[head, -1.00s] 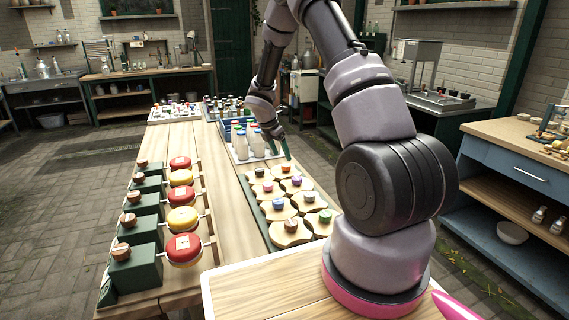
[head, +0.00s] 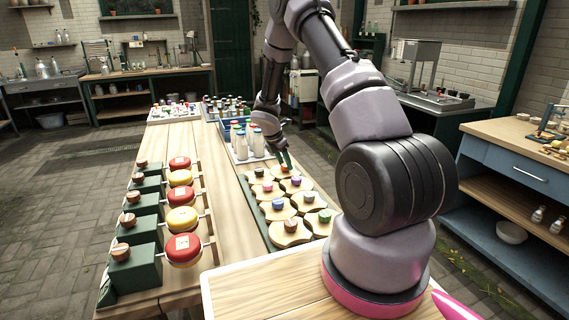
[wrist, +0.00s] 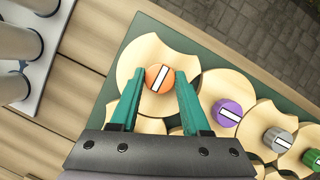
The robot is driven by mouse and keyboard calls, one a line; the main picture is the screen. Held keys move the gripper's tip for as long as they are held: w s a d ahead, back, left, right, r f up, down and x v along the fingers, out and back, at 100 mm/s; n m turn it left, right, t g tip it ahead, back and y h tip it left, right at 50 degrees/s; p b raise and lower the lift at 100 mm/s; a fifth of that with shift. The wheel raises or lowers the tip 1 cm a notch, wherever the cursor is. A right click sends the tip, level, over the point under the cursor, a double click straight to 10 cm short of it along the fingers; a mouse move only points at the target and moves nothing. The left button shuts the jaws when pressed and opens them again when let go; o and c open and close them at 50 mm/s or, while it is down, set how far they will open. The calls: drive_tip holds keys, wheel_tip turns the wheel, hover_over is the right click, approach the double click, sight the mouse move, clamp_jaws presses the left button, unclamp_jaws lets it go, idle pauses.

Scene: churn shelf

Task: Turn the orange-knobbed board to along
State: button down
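The orange-knobbed board (wrist: 137,58) is a pale wooden disc with scooped edges at the far end of the right-hand row on a green panel. Its orange knob (wrist: 159,78) carries a white bar, tilted from upper right to lower left in the wrist view. My gripper (wrist: 159,76) is open, with one teal finger on each side of the knob. Small gaps seem to show between fingers and knob. In the head view, my gripper (head: 286,161) reaches down at this board (head: 292,171), and the fingers partly cover the knob.
Similar boards with purple (wrist: 227,112), grey (wrist: 277,139) and green (wrist: 313,158) knobs sit close along the same row; a second row runs beside it. A tray of white bottles (head: 257,143) stands just beyond. Red and yellow discs (head: 183,219) line the table's left.

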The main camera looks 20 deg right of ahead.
drive_tip(key=m+g, duration=0.1)
drive_tip(key=m, duration=0.1)
drive_tip(key=m+g, duration=0.1)
drive_tip(key=m, duration=0.1)
drive_tip(key=shift+w+m, duration=0.2)
drive_tip(key=shift+m, duration=0.2)
drive_tip(key=m, duration=0.2)
drive_tip(key=m+g, duration=0.1)
drive_tip(key=m, duration=0.1)
drive_tip(key=shift+w+g, duration=0.1)
drive_tip(key=shift+g, duration=0.2)
drive_tip(key=m+g+y, duration=0.1)
drive_tip(key=m, duration=0.4)
drive_tip(key=shift+w+d+m+g+y, duration=0.1)
drive_tip(key=shift+m+g+y, duration=0.55)
drive_tip(key=shift+m, duration=1.55)
drive_tip(key=shift+c, duration=1.8)
unclamp_jaws()
drive_tip(key=v, duration=1.1)
drive_tip(key=shift+d, duration=0.2)
